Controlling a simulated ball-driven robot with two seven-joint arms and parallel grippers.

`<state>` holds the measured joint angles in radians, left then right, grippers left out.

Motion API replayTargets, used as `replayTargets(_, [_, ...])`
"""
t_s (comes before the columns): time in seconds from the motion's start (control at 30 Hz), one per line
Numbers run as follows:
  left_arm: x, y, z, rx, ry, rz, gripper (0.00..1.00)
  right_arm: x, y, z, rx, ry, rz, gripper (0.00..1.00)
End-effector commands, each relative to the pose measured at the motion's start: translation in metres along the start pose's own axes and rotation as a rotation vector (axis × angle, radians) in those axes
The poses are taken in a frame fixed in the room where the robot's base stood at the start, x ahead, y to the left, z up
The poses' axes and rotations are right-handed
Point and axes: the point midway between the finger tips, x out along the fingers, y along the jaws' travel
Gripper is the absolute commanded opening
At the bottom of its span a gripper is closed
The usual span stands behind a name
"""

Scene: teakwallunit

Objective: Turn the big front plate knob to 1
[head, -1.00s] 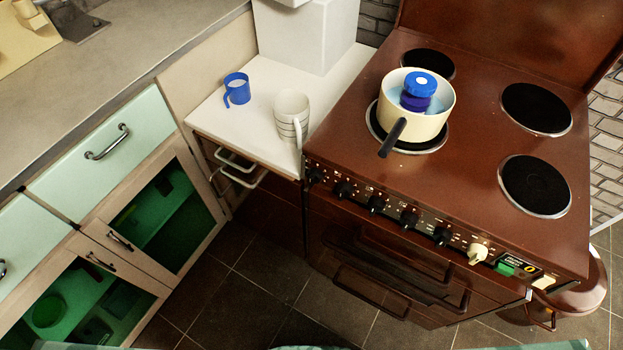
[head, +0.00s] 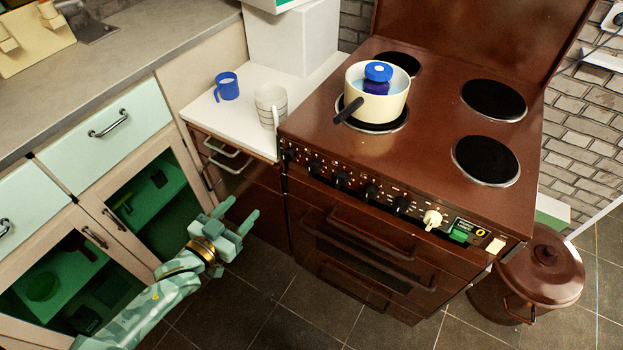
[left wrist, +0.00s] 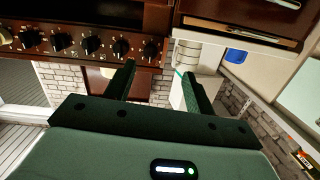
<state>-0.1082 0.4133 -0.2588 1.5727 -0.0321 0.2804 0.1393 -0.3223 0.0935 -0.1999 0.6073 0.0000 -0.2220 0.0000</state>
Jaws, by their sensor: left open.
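The brown stove (head: 440,150) has a row of control knobs along its front panel. Several are black, such as the knobs at the panel's left end (head: 314,167), middle (head: 371,191) and right (head: 401,205); a cream knob (head: 432,219) is at the right. Their markings are too small to read, so I cannot tell which serves the big front plate. My left gripper (head: 241,210) is open and empty, left of and below the panel, apart from it. In the left wrist view, its fingers (left wrist: 158,75) are apart, and black knobs (left wrist: 90,44) show upper left. My right gripper is not in view.
A cream pot (head: 378,105) with a blue-lidded jar (head: 377,78) stands on the front left plate, its handle pointing front-left. A striped mug (head: 268,104) and blue mug (head: 227,87) stand on the white counter. Oven handles (head: 380,245) jut out below the knobs.

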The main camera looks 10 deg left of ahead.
Motion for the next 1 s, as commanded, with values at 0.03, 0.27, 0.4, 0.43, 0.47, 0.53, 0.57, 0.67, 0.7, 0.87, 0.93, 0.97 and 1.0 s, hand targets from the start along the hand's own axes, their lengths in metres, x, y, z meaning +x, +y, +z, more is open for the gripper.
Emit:
replayTargets(0.03, [0.002, 0.004, -0.017, -0.023, 0.051, 0.011, 0.54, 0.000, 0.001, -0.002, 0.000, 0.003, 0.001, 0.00])
replayTargets(0.27, [0.020, 0.007, -0.031, -0.079, 0.108, 0.023, 0.54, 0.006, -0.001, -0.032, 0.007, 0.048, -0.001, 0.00])
replayTargets(0.4, [0.051, 0.008, -0.032, -0.078, 0.108, 0.022, 0.54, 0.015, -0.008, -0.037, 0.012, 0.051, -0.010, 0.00])
replayTargets(0.43, [0.059, 0.008, -0.033, -0.077, 0.107, 0.022, 0.54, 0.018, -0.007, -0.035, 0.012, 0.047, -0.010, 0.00])
replayTargets(0.47, [0.067, 0.008, -0.033, -0.078, 0.106, 0.022, 0.54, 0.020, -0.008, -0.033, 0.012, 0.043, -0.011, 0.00])
replayTargets(0.53, [0.086, 0.008, -0.034, -0.079, 0.106, 0.022, 0.54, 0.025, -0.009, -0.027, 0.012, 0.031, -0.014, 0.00])
replayTargets(0.57, [0.093, 0.009, -0.035, -0.077, 0.105, 0.022, 0.54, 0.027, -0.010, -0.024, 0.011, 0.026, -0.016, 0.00])
replayTargets(0.67, [0.117, 0.009, -0.037, -0.078, 0.103, 0.021, 0.54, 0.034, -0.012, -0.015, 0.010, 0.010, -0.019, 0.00])
replayTargets(0.7, [0.126, 0.009, -0.037, -0.079, 0.103, 0.021, 0.54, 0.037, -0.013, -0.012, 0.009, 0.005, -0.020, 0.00])
replayTargets(0.87, [0.152, 0.009, -0.041, -0.078, 0.102, 0.021, 0.54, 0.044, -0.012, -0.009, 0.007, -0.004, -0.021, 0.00])
replayTargets(0.93, [0.158, 0.010, -0.043, -0.079, 0.102, 0.021, 0.54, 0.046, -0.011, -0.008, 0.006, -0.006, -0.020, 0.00])
replayTargets(0.97, [0.160, 0.010, -0.043, -0.078, 0.102, 0.021, 0.54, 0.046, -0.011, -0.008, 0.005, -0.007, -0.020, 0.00])
replayTargets(1.0, [0.163, 0.010, -0.044, -0.078, 0.102, 0.021, 0.54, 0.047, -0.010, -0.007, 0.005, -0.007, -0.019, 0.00])
